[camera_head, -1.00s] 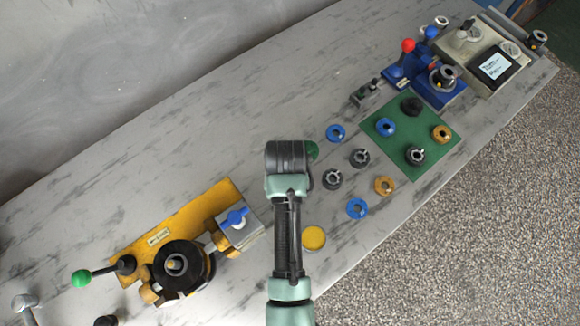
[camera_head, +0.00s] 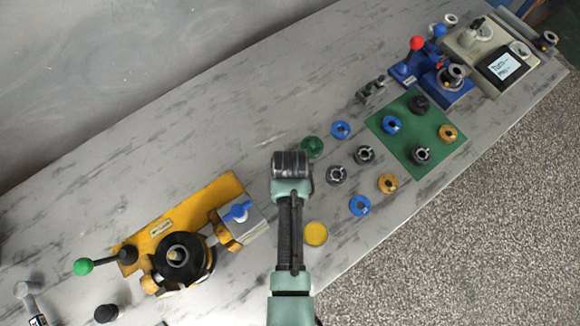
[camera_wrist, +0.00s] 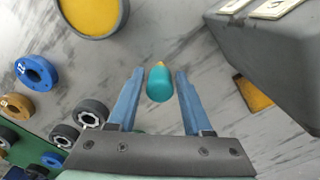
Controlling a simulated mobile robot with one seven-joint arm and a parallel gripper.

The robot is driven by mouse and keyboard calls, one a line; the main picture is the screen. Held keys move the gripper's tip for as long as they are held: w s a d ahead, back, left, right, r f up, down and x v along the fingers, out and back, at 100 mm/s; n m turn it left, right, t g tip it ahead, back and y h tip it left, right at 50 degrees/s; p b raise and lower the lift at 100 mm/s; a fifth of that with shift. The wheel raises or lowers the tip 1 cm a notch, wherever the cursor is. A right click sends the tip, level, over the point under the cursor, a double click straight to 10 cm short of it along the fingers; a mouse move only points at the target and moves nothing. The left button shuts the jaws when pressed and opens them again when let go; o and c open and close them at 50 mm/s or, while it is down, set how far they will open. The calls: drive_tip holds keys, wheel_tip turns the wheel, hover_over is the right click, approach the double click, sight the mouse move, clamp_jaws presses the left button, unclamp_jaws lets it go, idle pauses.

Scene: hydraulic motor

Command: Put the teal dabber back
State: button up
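The teal dabber (camera_wrist: 160,87) shows in the wrist view, centred between the two blue fingers of my gripper (camera_wrist: 160,76). Its rounded teal end faces the camera and its small yellow tip points away, a little past the fingertips. In the head view my gripper (camera_head: 291,165) is over the middle of the table, and the dabber is hidden there. A yellow round pad in a dark rim (camera_wrist: 93,12) lies at the upper left of the wrist view; it also shows in the head view (camera_head: 316,233).
A yellow fixture (camera_head: 150,235) with a grey block (camera_head: 243,222) stands to the left. A green round piece (camera_head: 312,147) lies close to my gripper. Several blue, dark and orange rings lie to the right, some on a green mat (camera_head: 410,155). A blue fixture (camera_head: 455,95) stands beyond.

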drive_tip(key=shift+o, duration=0.8)
